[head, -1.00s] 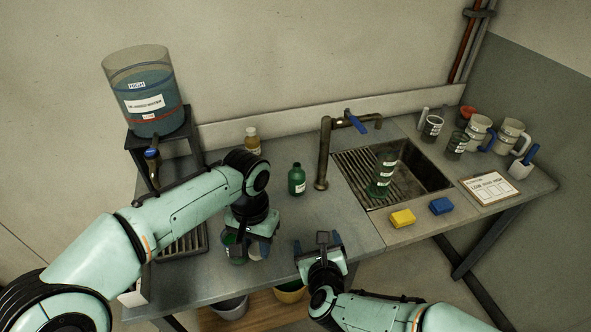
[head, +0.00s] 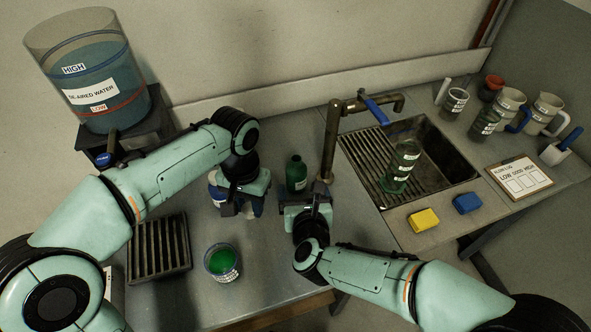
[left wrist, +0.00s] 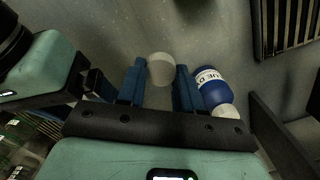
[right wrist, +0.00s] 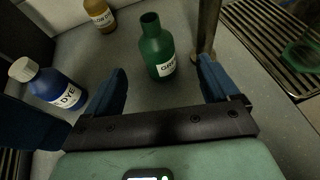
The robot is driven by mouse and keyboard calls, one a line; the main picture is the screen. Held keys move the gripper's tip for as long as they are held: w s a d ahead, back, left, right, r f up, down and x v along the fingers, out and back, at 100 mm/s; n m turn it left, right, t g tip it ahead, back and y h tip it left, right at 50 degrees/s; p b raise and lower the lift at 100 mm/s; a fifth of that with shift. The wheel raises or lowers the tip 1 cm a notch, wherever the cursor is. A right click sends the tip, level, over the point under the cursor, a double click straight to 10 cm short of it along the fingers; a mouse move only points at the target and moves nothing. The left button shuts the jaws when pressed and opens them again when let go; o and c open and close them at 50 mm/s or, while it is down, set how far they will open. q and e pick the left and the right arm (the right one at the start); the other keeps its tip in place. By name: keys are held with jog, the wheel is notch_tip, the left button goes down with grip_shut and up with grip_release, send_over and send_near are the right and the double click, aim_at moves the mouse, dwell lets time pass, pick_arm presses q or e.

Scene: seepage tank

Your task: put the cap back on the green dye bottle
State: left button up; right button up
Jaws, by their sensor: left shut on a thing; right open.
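The green dye bottle (head: 296,173) stands upright and uncapped on the bench, left of the tap; the right wrist view shows its open neck (right wrist: 150,20). My left gripper (left wrist: 160,72) is shut on a pale round cap (left wrist: 162,69). In the head view the left gripper (head: 240,208) is left of the green bottle, apart from it, and the cap is hidden there. My right gripper (right wrist: 163,78) is open, with the green bottle ahead between its fingers, not gripped. In the head view the right gripper (head: 304,208) is just in front of that bottle.
A blue dye bottle (right wrist: 58,88) with a white cap stands close beside my left gripper. An amber bottle (right wrist: 100,15) stands behind. A beaker of green liquid (head: 222,262) stands near the front edge.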

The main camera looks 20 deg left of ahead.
aim_at(299, 176)
pick_arm(q)
jog(key=shift+s+d, duration=0.1)
jog(key=shift+s, duration=0.05)
pick_arm(e)
jog(key=shift+s+d, duration=0.1)
jog(key=shift+s, duration=0.05)
pick_arm(q)
jog(key=shift+r+p, duration=0.6)
jog(key=shift+r, duration=0.05)
pick_arm(e)
jog(key=shift+x, duration=3.5)
pick_arm(q)
jog(key=shift+r, duration=0.1)
jog(key=shift+w+r, duration=0.2)
pick_arm(e)
jog(key=shift+w+a, duration=0.25)
jog(key=shift+w, duration=0.1)
pick_arm(q)
jog(key=shift+w+r+p, duration=0.15)
jog(key=shift+r+p, duration=0.55)
jog(key=shift+p, duration=0.15)
pick_arm(e)
jog(key=x, duration=0.3)
jog(key=shift+w+a, duration=0.25)
jog(key=shift+w+a+f, duration=0.15)
jog(key=shift+w+f, duration=0.1)
jog(key=shift+w, duration=0.1)
